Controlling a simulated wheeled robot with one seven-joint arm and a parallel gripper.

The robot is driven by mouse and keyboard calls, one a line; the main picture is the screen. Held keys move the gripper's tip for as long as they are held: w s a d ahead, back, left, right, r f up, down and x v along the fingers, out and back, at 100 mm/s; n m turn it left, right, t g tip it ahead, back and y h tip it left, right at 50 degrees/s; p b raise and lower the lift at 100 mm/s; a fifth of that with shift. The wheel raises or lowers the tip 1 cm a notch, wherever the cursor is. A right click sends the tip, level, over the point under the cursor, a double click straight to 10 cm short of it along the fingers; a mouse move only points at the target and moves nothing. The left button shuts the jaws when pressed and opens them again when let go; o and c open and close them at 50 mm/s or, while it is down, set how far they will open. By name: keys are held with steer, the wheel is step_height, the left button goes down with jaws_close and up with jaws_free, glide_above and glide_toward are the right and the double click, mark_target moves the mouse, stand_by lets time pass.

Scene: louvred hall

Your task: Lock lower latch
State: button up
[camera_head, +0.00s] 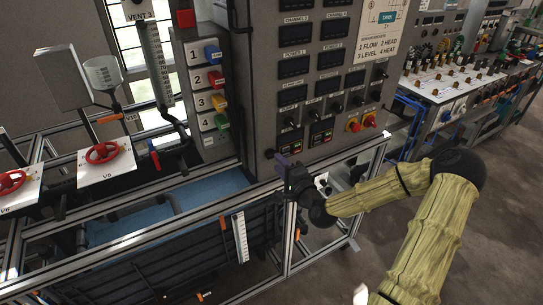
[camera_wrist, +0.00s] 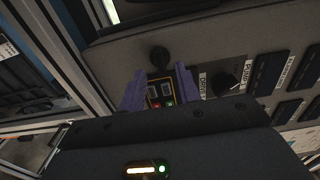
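A round black knob (camera_head: 269,153) sits at the lower left corner of the grey cabinet front (camera_head: 344,122). It may be the lower latch, but I cannot tell for sure. In the wrist view the round black knob (camera_wrist: 159,57) shows just beyond my fingertips. My gripper (camera_head: 286,164) is close in front of the cabinet's lower edge, beside the knob. In the wrist view its two purple fingers (camera_wrist: 160,84) are apart, with a small red and green switch unit (camera_wrist: 161,94) showing between them. I see nothing held. Whether the fingers touch the panel is unclear.
A metal frame rail (camera_head: 330,163) runs below the cabinet, close to my gripper. Numbered levers (camera_head: 208,78) and red valve wheels (camera_head: 103,152) stand at left. Floor at right is open.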

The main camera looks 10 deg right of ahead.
mark_target(272, 155)
steer(key=x, duration=0.3)
steer(key=shift+w+a, duration=0.1)
steer(key=shift+w, duration=0.15)
jaws_close()
steer(key=shift+f, duration=0.1)
stand_by(1.2)
